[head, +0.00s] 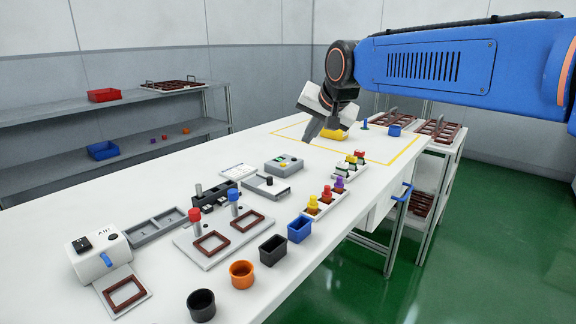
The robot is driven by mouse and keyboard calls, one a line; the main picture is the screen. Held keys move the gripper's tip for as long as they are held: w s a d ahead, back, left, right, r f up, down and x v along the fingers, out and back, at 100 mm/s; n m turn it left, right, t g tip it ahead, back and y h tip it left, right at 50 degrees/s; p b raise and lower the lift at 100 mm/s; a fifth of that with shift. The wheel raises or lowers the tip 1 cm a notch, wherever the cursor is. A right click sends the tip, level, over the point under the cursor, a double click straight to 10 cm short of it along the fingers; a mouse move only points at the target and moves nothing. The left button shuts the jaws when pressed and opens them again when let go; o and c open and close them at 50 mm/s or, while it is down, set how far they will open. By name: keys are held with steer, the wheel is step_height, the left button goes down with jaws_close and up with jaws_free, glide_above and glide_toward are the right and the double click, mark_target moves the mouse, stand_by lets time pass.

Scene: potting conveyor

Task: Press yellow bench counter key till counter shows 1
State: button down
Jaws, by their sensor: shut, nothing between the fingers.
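A small grey box (284,164) stands on the white bench, with tiny green and yellow parts on its top. It may be the bench counter, but its key and any number are too small to make out. My gripper (311,134) is shut and empty, its fingers pointing down. In the picture it shows above and to the right of the grey box, apart from it.
Racks with red, yellow and purple-topped plugs (327,201) stand right of the box. A flat grey device (268,188) lies in front. Black, orange and blue cups (299,229) line the near edge. The yellow-outlined area (385,152) is partly free.

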steer(key=w+a+r+y, duration=0.1)
steer(key=w+a+r, duration=0.1)
steer(key=w+a, duration=0.2)
steer(key=a, duration=0.2)
steer(key=shift+w+a+r+m, duration=0.15)
steer(key=shift+w+a+m, duration=0.05)
steer(key=shift+a+m, duration=0.15)
steer(key=shift+f, duration=4.45)
steer(key=shift+f, duration=0.75)
steer(key=shift+r, duration=0.8)
steer(key=shift+r, duration=2.5)
